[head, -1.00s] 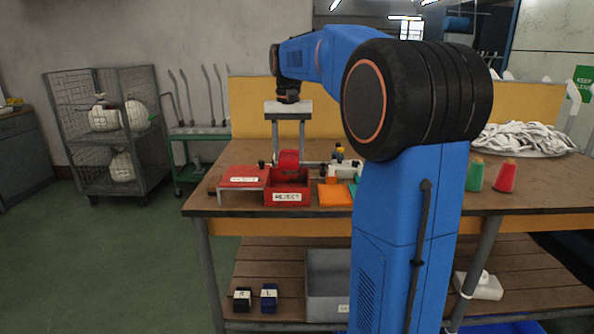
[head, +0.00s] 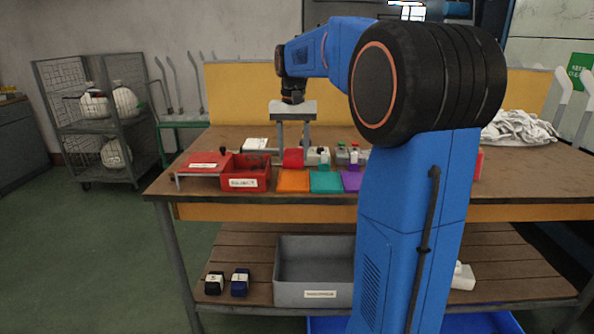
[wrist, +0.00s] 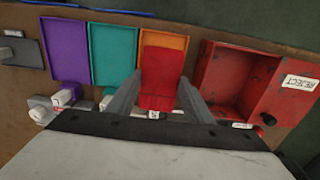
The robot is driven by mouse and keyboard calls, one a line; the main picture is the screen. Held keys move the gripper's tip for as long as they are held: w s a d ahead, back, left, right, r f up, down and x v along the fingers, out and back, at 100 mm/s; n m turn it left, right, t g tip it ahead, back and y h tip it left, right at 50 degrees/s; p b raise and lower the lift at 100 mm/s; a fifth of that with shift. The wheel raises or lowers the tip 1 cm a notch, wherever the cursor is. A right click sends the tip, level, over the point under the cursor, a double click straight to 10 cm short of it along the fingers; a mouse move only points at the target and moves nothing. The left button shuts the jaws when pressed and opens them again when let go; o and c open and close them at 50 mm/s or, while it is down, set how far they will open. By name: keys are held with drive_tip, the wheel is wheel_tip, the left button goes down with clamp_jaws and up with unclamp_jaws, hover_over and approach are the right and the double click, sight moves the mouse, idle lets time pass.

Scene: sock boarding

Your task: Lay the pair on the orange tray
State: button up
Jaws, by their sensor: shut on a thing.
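A folded red pair (head: 293,158) is held between the fingers of my gripper (head: 293,142), above the table just behind the orange tray (head: 293,182) in the head view. In the wrist view the red pair (wrist: 162,78) sits between the two grey fingers (wrist: 158,98) and covers part of the orange tray (wrist: 166,39). The tray's visible part is bare. The gap between pair and tray is hard to judge.
A red reject bin (head: 246,184) stands left of the orange tray, with a red raised plate (head: 203,160) beyond it. Teal (head: 326,183) and purple (head: 352,182) trays lie to the right. Small items stand behind these. A grey bin (head: 314,293) is on the lower shelf.

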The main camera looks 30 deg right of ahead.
sight(293, 167)
drive_tip(key=shift+f, duration=2.75)
drive_tip(key=shift+f, duration=0.1)
drive_tip(key=o, duration=1)
drive_tip(key=shift+o, duration=0.2)
wheel_tip(293, 167, up, 12)
drive_tip(key=shift+r, duration=0.15)
